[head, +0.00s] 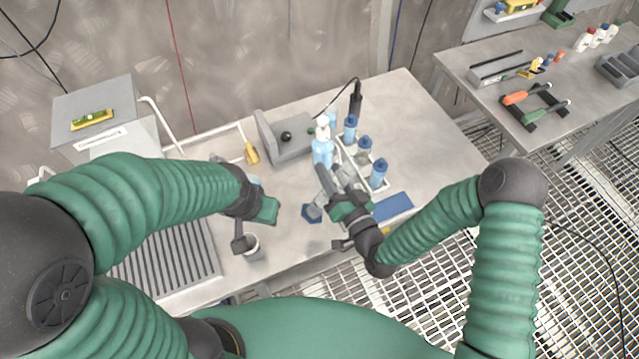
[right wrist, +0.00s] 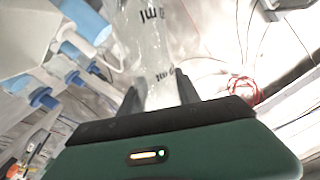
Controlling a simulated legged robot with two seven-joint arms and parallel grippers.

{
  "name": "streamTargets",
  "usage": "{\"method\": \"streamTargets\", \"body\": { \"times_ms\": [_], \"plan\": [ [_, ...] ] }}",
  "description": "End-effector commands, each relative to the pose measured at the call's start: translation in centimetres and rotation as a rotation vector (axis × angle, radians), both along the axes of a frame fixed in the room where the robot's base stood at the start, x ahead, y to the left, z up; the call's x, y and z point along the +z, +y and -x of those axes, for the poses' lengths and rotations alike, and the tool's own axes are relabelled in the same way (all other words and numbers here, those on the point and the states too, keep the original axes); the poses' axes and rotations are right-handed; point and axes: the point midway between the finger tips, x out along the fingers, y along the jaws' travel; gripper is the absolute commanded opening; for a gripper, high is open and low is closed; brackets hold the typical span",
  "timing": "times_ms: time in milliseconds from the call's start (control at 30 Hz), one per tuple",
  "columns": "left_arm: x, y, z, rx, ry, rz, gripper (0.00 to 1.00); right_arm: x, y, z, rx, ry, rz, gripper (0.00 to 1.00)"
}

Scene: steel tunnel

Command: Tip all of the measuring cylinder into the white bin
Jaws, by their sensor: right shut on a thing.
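My right gripper (head: 334,192) is shut on the clear measuring cylinder, which shows between its fingers in the right wrist view (right wrist: 146,45) with printed markings. In the head view the cylinder is mostly hidden by the gripper; a blue six-sided foot (head: 312,214) shows beside it. Whether that foot touches the table is unclear. A small whitish round container (head: 254,250), probably the white bin, stands near the front table edge. My left gripper (head: 243,238) is right beside it, its fingers partly hidden, so their opening is unclear.
A white rack with several blue-capped bottles (head: 379,173) and a wash bottle (head: 322,148) stand behind my right gripper. A grey instrument (head: 285,135) is at the back. A ridged drainer (head: 165,262) lies left. A blue flat item (head: 392,207) lies at the front right. The table's back right is clear.

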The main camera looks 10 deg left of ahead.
Motion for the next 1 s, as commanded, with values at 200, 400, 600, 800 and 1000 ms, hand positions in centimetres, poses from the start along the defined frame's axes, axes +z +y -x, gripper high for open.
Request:
{"method": "streamTargets", "body": {
  "times_ms": [200,400,600,800,1000],
  "plan": [
    [0.1,0.0,0.0,0.0,0.0,0.0,0.36,0.3,-0.1,-0.1,-0.001,-0.028,0.035,0.0],
    [-0.4,0.0,0.0,0.0,0.0,0.0,0.36,0.2,-0.5,-0.5,0.0,-0.081,0.1,0.0],
    [-2.1,0.0,0.0,0.0,0.0,0.0,0.36,0.4,-2.1,-1.7,0.001,-0.28,0.354,0.0],
    [-2.3,0.0,0.0,0.0,0.0,0.0,0.36,0.8,-2.8,-2.2,0.0,-0.351,0.45,0.0],
    [-2.1,0.0,0.0,0.0,0.0,0.0,0.36,1.0,-2.7,-2.1,0.0,-0.349,0.446,0.0]
  ]
}}
